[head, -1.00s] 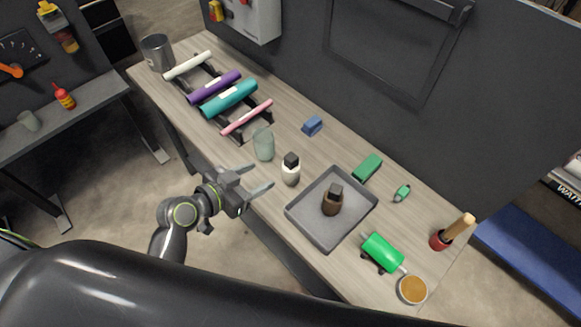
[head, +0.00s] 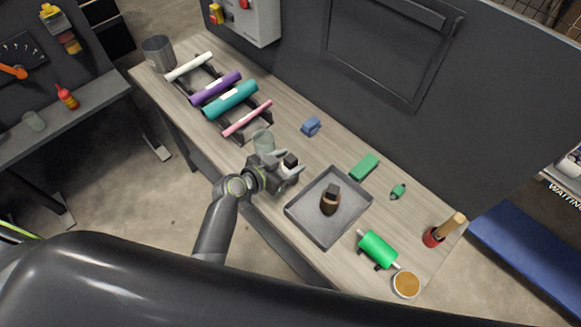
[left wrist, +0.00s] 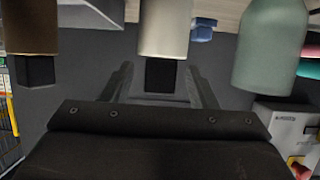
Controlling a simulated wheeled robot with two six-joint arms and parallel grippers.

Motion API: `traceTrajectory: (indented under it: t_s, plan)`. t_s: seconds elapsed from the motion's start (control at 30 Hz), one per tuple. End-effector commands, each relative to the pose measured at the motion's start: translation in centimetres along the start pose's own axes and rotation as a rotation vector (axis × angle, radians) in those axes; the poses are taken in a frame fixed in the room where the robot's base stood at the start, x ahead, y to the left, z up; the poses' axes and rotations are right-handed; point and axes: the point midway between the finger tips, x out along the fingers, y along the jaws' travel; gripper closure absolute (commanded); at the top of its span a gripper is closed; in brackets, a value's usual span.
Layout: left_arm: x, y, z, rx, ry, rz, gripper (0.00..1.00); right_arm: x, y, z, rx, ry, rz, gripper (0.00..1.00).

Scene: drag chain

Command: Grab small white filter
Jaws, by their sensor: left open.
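A small white bottle with a black cap (head: 291,160) stands on the wooden table. My left gripper (head: 284,163) is at it and hides most of its white body in the head view. In the left wrist view, which looks upside down, the white body (left wrist: 165,28) hangs from the top with its black cap between the two spread fingers (left wrist: 160,72). The fingers are open, with gaps on both sides of the cap. I cannot tell whether the bottle is fully between them. My right gripper is not in view.
A greenish glass jar (head: 264,142) stands close on one side. A grey tray (head: 314,228) with a brown bottle (head: 330,200) is on the other. A rack holds a white roll (head: 188,67) and other coloured rolls. A blue block (head: 311,126) and green block (head: 364,167) lie behind.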

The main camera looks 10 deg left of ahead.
Motion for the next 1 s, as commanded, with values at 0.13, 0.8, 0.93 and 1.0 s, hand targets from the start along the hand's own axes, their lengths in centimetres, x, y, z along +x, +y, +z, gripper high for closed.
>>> traceTrajectory:
  t_s: [0.13, 0.8, 0.93, 1.0]
  plan:
    - [1.7, 0.0, -0.3, -0.001, 0.001, 0.001, 0.47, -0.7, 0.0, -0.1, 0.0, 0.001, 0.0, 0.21]
    - [2.8, 0.0, -0.1, 0.0, 0.0, -0.001, 0.77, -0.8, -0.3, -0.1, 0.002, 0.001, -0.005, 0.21]
    - [2.8, 0.0, -0.1, 0.0, 0.0, -0.001, 0.94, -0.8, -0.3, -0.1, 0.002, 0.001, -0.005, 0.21]
    - [2.8, 0.0, -0.1, 0.001, 0.0, -0.001, 0.96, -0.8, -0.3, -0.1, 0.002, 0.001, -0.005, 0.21]
